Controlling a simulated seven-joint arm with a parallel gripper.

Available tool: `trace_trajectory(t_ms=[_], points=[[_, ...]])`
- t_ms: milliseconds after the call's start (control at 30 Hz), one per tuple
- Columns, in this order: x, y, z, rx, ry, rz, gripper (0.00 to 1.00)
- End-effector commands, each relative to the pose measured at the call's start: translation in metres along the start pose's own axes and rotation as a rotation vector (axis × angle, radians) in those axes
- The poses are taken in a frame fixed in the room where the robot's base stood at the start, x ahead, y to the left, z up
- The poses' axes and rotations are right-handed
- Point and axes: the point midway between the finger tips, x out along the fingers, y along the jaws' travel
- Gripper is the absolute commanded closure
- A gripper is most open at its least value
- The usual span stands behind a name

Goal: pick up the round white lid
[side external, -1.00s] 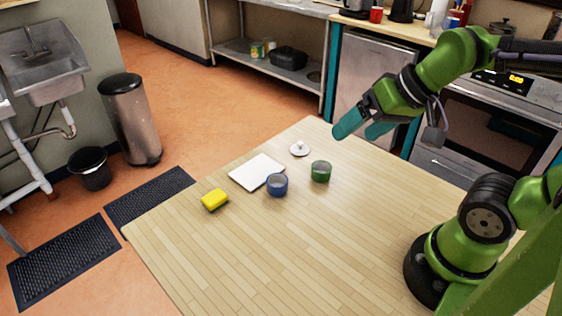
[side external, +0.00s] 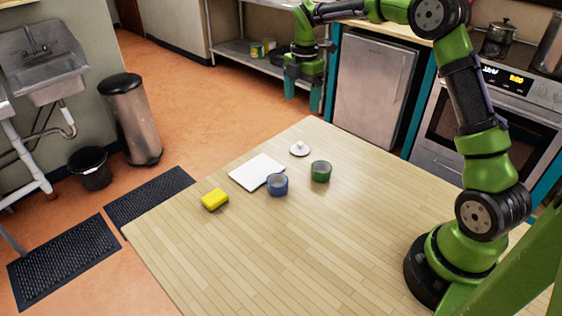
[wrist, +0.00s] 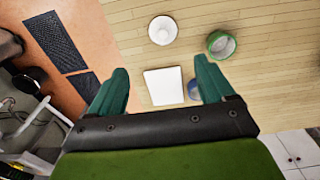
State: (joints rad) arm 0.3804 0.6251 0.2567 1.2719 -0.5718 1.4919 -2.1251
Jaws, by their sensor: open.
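The round white lid (side external: 299,149) with a small knob lies on the wooden table near its far edge. It also shows in the wrist view (wrist: 162,30), ahead of the fingertips. My gripper (side external: 302,98) points down, open and empty, well above the lid in the side view. In the wrist view my gripper (wrist: 158,77) has its two teal fingers wide apart, with a white square board (wrist: 163,87) visible between them.
A green cup (side external: 320,171) stands close to the lid, and a blue cup (side external: 277,185) stands beside the white board. A yellow sponge (side external: 215,200) lies farther left. The table's near half (side external: 290,255) is clear.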

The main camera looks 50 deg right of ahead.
Motion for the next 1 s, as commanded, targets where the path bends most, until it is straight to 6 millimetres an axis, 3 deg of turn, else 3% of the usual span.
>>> trace_trajectory(t_ms=[200, 367, 800, 1000], points=[[-0.018, 0.007, 0.006, -0.37, -0.02, -0.005, 0.18], [-0.013, 0.005, 0.005, -0.466, -0.013, -0.016, 0.18], [0.074, 0.002, 0.005, -0.472, -0.01, -0.018, 0.18], [0.097, 0.003, 0.006, -0.47, -0.012, -0.014, 0.18]])
